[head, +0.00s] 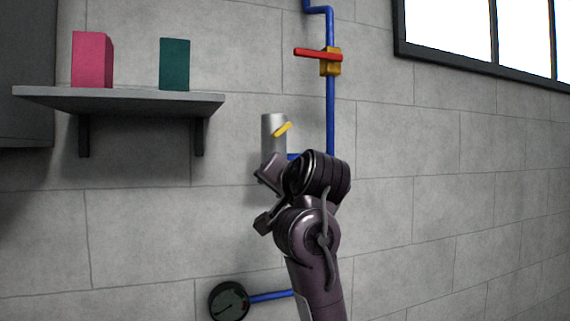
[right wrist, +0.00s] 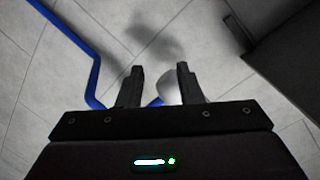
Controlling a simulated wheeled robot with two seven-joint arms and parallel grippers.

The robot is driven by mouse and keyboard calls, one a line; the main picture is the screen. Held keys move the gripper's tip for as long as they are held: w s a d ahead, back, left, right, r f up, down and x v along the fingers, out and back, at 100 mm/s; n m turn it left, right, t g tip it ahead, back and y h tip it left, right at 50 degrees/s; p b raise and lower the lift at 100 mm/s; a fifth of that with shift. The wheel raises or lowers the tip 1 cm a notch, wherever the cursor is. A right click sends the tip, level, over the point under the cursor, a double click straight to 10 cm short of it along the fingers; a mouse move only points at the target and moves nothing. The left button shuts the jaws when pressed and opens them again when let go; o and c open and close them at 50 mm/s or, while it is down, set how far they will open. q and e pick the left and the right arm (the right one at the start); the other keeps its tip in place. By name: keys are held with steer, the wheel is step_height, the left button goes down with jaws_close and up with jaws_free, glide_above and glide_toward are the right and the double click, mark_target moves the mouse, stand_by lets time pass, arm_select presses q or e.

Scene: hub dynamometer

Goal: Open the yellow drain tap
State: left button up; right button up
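The yellow drain tap (head: 283,129) is a short, slanted yellow lever on the front of a grey upright cylinder (head: 269,124) on the wall. My right arm reaches up just below and in front of the cylinder, hiding its lower part in the head view. In the right wrist view, my right gripper (right wrist: 159,68) is open, its two fingers apart. A pale rounded thing (right wrist: 188,89), perhaps the cylinder, shows behind its right finger. I see nothing held between the fingers. The yellow lever does not show in the wrist view. My left gripper is out of view.
A blue pipe (head: 331,115) runs down the wall, with a red-handled valve (head: 318,54) higher up. A round dark gauge (head: 229,301) sits low. A grey shelf (head: 150,102) holds a pink box (head: 90,60) and a green box (head: 174,64).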

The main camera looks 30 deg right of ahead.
mark_target(283, 130)
steer(key=s+d+r+m+t, duration=0.2)
steer(key=s+r, duration=0.4)
steer(key=r, duration=0.5)
steer(key=p+x, duration=0.1)
steer(key=x, duration=0.1)
steer(key=p+x, duration=0.1)
steer(key=x, duration=0.1)
steer(key=p+x, duration=0.2)
steer(key=shift+w+r, duration=0.15)
steer(key=shift+r, duration=0.1)
steer(key=shift+w+d+f+h+p, duration=0.1)
steer(key=shift+w+d+h+p, duration=0.25)
steer(key=shift+w, duration=0.35)
steer(key=shift+c, duration=0.4)
jaws_close()
